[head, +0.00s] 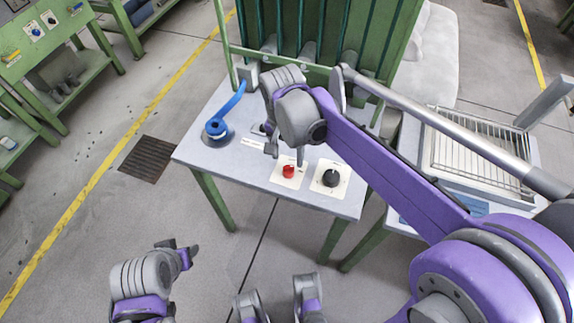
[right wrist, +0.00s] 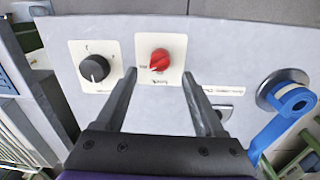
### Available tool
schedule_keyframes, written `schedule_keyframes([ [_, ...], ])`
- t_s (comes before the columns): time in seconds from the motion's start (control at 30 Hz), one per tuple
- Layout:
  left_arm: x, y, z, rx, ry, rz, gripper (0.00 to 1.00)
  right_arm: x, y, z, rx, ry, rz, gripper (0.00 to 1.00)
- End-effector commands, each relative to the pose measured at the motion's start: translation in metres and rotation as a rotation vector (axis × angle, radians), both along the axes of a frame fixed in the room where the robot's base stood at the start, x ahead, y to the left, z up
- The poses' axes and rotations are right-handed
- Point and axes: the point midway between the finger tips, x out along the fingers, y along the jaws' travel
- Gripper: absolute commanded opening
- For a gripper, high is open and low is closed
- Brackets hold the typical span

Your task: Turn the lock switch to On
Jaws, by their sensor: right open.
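The lock switch is a red knob (head: 289,171) on a white square plate near the front edge of the grey table. In the right wrist view the red knob (right wrist: 159,60) is beyond and between my fingertips; its lettering is too small to read surely. My right gripper (head: 285,150) is open and empty, just behind the knob in the head view. Its two fingers (right wrist: 159,76) point toward the panel, and I see no contact with the knob. My left gripper (head: 181,249) is low at the left, away from the table, its jaw opening unclear.
A black knob (head: 331,178) on its own white plate sits right of the red one. A blue strap on a round spool (head: 216,127) is at the table's left. A green machine frame (head: 330,35) rises behind. A wire rack (head: 470,145) stands at the right.

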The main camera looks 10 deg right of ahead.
Motion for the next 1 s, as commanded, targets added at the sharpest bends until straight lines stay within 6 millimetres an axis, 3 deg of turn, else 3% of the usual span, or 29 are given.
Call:
schedule_keyframes([
  [0.1, 0.0, 0.0, -0.005, 0.0, 0.002, 0.0, 0.5, 0.0, -0.001, -0.023, 0.0, 0.0, 0.0, 0.71],
  [0.3, -0.001, 0.0, -0.009, 0.0, 0.003, 0.0, 0.5, -0.001, -0.002, -0.045, 0.001, -0.001, 0.001, 0.71],
  [0.67, -0.001, 0.0, -0.009, 0.0, 0.003, 0.0, 0.5, -0.001, -0.002, -0.05, 0.0, -0.001, 0.001, 0.71],
  [1.0, -0.001, 0.0, -0.009, 0.0, 0.003, 0.0, 0.5, -0.001, -0.002, -0.05, 0.001, -0.001, 0.001, 0.11],
])
